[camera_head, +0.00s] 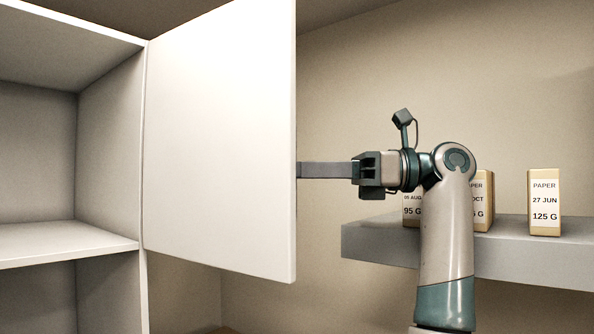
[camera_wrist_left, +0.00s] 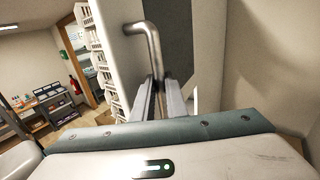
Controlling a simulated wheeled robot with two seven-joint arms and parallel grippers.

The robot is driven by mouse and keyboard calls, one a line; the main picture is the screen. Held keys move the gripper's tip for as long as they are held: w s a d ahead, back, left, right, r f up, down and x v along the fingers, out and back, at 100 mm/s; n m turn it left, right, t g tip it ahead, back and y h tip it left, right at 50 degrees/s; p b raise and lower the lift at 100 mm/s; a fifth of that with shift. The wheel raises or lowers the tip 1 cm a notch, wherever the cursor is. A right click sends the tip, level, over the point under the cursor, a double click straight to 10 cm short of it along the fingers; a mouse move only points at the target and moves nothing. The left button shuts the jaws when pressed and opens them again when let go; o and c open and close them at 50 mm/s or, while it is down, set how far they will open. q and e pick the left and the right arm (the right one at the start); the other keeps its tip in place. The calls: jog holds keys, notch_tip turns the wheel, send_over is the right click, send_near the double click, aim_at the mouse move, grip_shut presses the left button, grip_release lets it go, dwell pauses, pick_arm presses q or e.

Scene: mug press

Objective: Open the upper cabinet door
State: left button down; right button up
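The upper cabinet door (camera_head: 215,140) is a white panel standing wide open to the right of the white cabinet (camera_head: 108,150), joined along its left edge. The open shelves show beside it. My left gripper (camera_wrist_left: 160,84) reaches in from the right in the head view, and its fingertips are hidden behind the door's free edge. In the left wrist view, a bent metal handle (camera_wrist_left: 153,42) runs down between the fingertips, and the fingers look closed on it. My right gripper is not in view.
A grey wall shelf (camera_head: 500,250) at the right holds paper boxes (camera_head: 545,203), some partly behind my arm. The left wrist view shows a room with a shelf unit (camera_wrist_left: 50,107) and a red fire extinguisher (camera_wrist_left: 75,85) at the left.

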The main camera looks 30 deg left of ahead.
aim_at(290, 147)
pick_arm(q)
jog(key=c, duration=2)
grip_release()
jog(key=shift+a, duration=0.1)
jog(key=shift+c, duration=0.2)
jog(key=shift+a, duration=0.2)
jog(key=shift+d+r, duration=0.1)
jog(key=shift+r, duration=0.2)
jog(key=shift+r+b, duration=0.55)
jog(key=shift+b, duration=0.05)
jog(key=d+r+p, duration=0.2)
jog(key=d+r, duration=0.7)
jog(key=d, duration=0.2)
jog(key=shift+d, duration=0.2)
